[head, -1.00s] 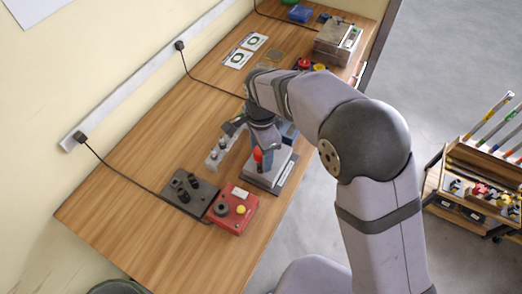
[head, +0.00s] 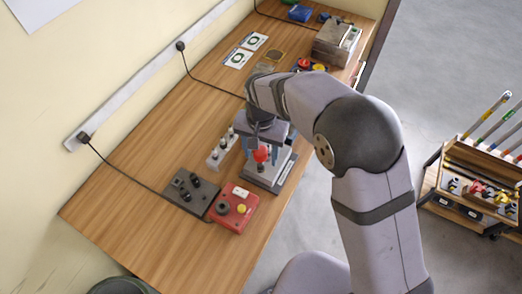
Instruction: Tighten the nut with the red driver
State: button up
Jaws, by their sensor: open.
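My gripper (head: 260,152) points down over the bench, its blue-grey fingers to either side of a red object (head: 261,154), which looks like the red driver's handle. The jaws are open, and I cannot tell whether either finger touches the red object. It stands over a grey metal fixture (head: 262,181) near the bench's front edge. A light block with several upright pegs (head: 220,151) sits just left of the gripper. I cannot make out the nut; my gripper and arm hide part of the fixture.
Printed cards (head: 245,50) and a metal box (head: 336,42) lie farther back. A tool cart (head: 470,190) stands on the floor at right.

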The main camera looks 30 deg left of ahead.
jog(key=shift+n, duration=0.9)
jog(key=shift+a, duration=0.1)
grip_shut()
jog(key=m+p, duration=0.1)
jog(key=m, duration=0.4)
jog(key=shift+m, duration=1.4)
jog(key=shift+p, duration=0.3)
jog(key=m, duration=0.3)
jog(key=shift+m, duration=0.3)
jog(key=m, duration=0.4)
jog(key=shift+p, duration=0.4)
jog(key=shift+m, duration=0.3)
